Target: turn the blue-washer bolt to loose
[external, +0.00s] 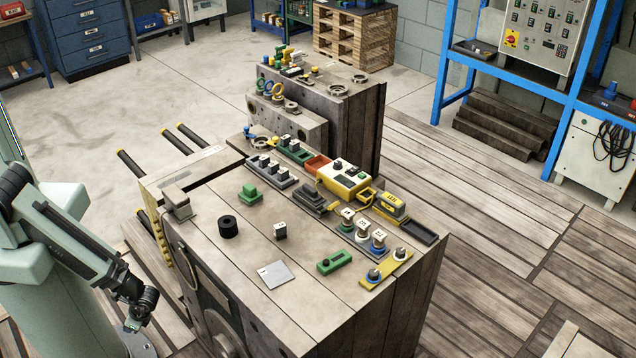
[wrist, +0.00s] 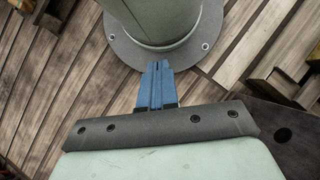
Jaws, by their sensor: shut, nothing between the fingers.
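On the worktop's front right in the external view, a yellow plate (external: 386,266) carries two upright knobbed bolts. The nearer bolt (external: 373,275) has a blue ring at its base; the farther one (external: 400,254) looks greyer. Behind them is a row of white-topped pieces, and the nearest of these (external: 378,240) also has a blue ring. Which one is the blue-washer bolt I cannot tell for sure. My gripper (external: 132,325) hangs low at the left, off the worktop and far from the bolts. In the wrist view its blue fingers (wrist: 157,66) are together and empty, pointing toward my base.
Dark rods (external: 131,164) stick out at the block's left.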

